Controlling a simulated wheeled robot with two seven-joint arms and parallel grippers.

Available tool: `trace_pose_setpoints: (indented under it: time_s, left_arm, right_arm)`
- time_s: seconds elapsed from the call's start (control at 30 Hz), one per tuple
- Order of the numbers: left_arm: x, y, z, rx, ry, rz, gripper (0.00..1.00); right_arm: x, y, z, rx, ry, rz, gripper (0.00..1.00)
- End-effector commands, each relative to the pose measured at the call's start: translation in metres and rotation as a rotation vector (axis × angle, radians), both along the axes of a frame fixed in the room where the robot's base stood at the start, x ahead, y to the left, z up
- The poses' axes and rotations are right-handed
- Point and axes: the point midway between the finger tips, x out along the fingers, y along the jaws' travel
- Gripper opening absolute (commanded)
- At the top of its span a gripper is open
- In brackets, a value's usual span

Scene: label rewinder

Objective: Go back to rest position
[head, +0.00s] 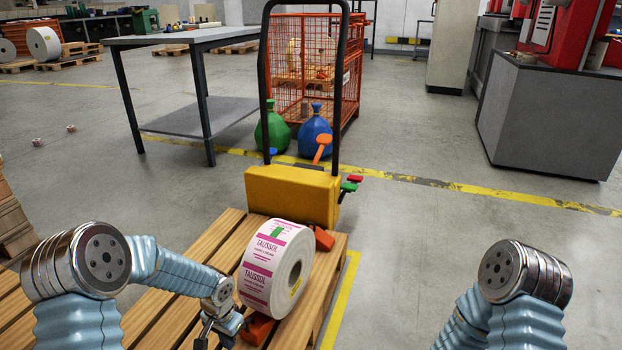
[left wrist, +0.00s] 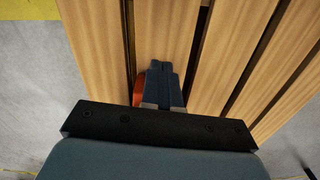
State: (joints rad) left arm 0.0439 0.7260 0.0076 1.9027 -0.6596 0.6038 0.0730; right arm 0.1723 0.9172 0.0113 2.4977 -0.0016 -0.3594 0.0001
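My left gripper (head: 204,334) is low over the wooden pallet (head: 170,305), left of the label roll, at the bottom of the head view. In the left wrist view its dark fingers (left wrist: 164,72) are together, with nothing seen between them, above the pallet slats (left wrist: 220,50). A large white label roll (head: 276,268) with pink "TAUSSOL" print stands on its rim on the pallet. My right arm shows at the lower right of the head view; its gripper is out of view.
Orange wedges (head: 257,328) sit by the roll. A yellow pallet truck (head: 293,194) with a black handle stands behind. A grey table (head: 180,39), green bag (head: 273,129), blue bag (head: 315,134) and orange cage (head: 340,68) are farther back.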

Motion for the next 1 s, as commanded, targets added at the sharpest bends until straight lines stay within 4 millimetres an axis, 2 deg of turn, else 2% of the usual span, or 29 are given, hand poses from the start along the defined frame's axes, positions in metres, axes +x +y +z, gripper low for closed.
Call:
trace_pose_setpoints:
  time_s: [0.03, 0.13, 0.5, 0.57, 0.67, 0.7, 0.8, 0.9, 1.0]
  left_arm:
    - [0.000, 0.000, 0.010, 0.001, 0.000, 0.000, 0.00]
    - [0.000, 0.000, 0.018, 0.000, 0.000, 0.000, 0.00]
    - [-0.003, -0.002, 0.019, -0.009, 0.003, 0.002, 0.00]
    - [-0.018, -0.016, 0.017, -0.063, 0.019, 0.023, 0.00]
    - [-0.061, -0.052, 0.013, -0.209, 0.049, 0.119, 0.00]
    - [-0.081, -0.066, 0.013, -0.266, 0.060, 0.179, 0.00]
    - [-0.128, -0.089, 0.017, -0.356, 0.070, 0.345, 0.00]
    - [-0.164, -0.096, 0.023, -0.378, 0.064, 0.490, 0.00]
    - [-0.184, -0.095, 0.025, -0.368, 0.052, 0.577, 0.00]
  right_arm:
    - [0.000, 0.000, 0.008, 0.000, 0.000, 0.000, 0.00]
    - [0.000, 0.000, 0.013, 0.000, 0.000, 0.000, 0.00]
    - [-0.004, 0.001, 0.016, 0.004, 0.017, 0.011, 0.00]
    - [-0.004, 0.002, 0.029, 0.004, 0.015, 0.010, 0.00]
    - [-0.004, 0.003, 0.060, 0.004, 0.013, 0.013, 0.00]
    - [-0.004, 0.003, 0.072, 0.004, 0.013, 0.013, 0.00]
    - [-0.005, 0.005, 0.098, 0.005, 0.012, 0.017, 0.00]
    - [-0.006, 0.006, 0.115, 0.006, 0.012, 0.019, 0.00]
    - [-0.006, 0.007, 0.122, 0.006, 0.013, 0.021, 0.00]
